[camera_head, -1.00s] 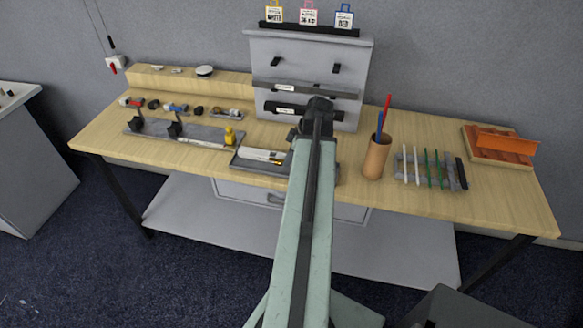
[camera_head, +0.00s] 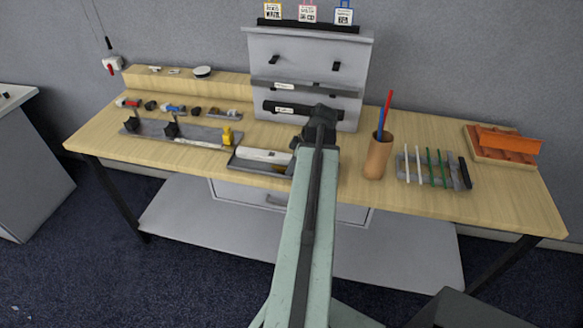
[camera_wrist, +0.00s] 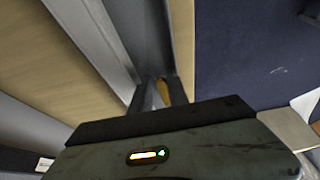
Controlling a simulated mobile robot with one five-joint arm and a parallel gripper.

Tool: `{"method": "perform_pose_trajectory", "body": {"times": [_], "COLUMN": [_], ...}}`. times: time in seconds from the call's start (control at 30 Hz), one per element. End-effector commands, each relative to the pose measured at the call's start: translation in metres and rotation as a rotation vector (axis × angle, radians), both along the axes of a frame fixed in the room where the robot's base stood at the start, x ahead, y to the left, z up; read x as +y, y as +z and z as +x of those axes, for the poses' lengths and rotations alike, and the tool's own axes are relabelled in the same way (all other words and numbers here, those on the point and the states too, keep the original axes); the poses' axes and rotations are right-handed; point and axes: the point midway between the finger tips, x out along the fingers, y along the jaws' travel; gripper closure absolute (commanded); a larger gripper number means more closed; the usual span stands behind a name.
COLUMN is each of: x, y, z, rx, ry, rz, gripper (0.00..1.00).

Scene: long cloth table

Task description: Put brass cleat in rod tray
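A small brass-coloured piece, which looks like the brass cleat (camera_wrist: 163,91), shows between my gripper's fingers (camera_wrist: 160,92) in the wrist view. Only part of it is visible, and whether the fingers grip it is unclear. In the head view my arm hides the fingertips and the piece. The arm's end is beside the right end of a dark grey tray (camera_head: 236,164) holding a long white item (camera_head: 264,156). A grey tray with white and green rods (camera_head: 455,177), seemingly the rod tray, lies farther right on the table.
A brown cup (camera_head: 377,160) with red and blue sticks stands between my arm and the rods. An orange piece on a wooden base (camera_head: 500,145) is at far right. A yellow item (camera_head: 228,138) is to the left.

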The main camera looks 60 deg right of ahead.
Motion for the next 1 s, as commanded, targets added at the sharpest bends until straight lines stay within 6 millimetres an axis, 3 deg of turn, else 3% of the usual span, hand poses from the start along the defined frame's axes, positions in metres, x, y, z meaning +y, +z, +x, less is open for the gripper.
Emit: {"method": "perform_pose_trajectory", "body": {"times": [0.27, 0.7, 1.0], "x": [-0.002, -0.012, -0.013], "y": [0.023, 0.110, 0.113], "z": [-0.006, -0.039, -0.043], "rx": [0.000, 0.000, 0.000], "ry": [-0.001, 0.000, 0.001], "rz": [0.000, 0.000, 0.001], "gripper": [0.79, 0.79, 0.79]}}
